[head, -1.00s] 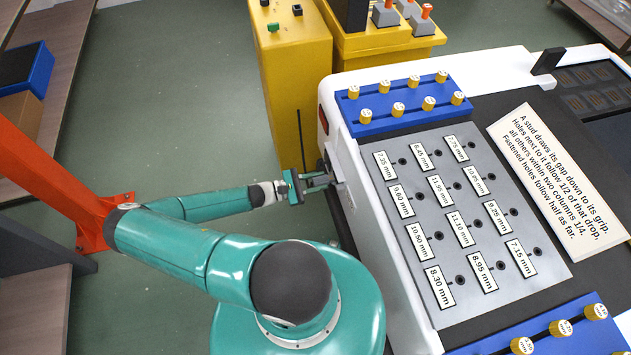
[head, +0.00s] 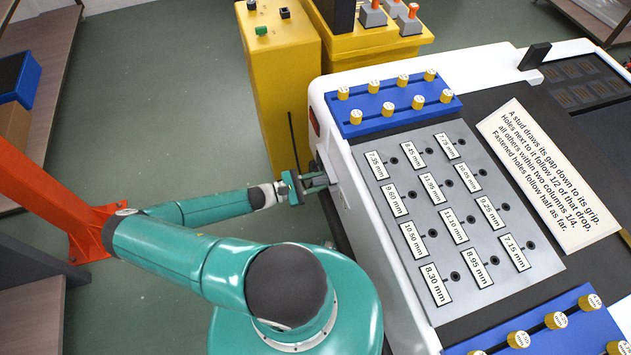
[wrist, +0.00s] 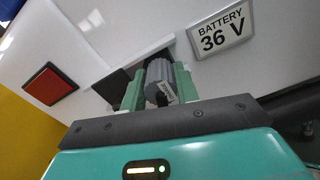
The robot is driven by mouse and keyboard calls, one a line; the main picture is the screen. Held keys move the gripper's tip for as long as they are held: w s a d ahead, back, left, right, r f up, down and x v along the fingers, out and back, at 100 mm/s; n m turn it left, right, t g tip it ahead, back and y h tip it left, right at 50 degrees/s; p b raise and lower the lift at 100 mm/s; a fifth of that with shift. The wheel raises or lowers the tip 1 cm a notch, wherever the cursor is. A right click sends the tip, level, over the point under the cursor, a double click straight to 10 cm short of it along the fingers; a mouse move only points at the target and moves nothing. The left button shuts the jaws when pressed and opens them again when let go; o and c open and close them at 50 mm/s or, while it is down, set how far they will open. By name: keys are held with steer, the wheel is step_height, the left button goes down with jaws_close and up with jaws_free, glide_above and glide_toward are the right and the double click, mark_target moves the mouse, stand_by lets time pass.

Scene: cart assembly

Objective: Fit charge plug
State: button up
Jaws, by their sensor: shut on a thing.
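My gripper (head: 312,183) is at the left side of the white cart (head: 352,203). In the wrist view its green fingers (wrist: 155,92) are shut on a grey ribbed charge plug (wrist: 158,80) with a small white label. The plug's far end is at a dark recess in the white panel, under a small ledge. I cannot tell how deep the plug sits in the recess. In the head view the plug is hidden by the gripper and the cart's side.
A "BATTERY 36 V" sign (wrist: 221,30) and a red square (wrist: 50,84) flank the recess. A yellow cabinet (head: 285,90) stands behind my gripper. The cart top carries a grey plate (head: 455,215) with labelled holes and a blue rack (head: 390,102). Green floor at left is open.

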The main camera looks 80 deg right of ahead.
steer(key=o, duration=1.1)
steer(key=shift+c, duration=0.2)
steer(key=shift+w, duration=0.1)
steer(key=v, duration=1.3)
steer(key=shift+w+a, duration=0.2)
steer(key=shift+w, duration=0.05)
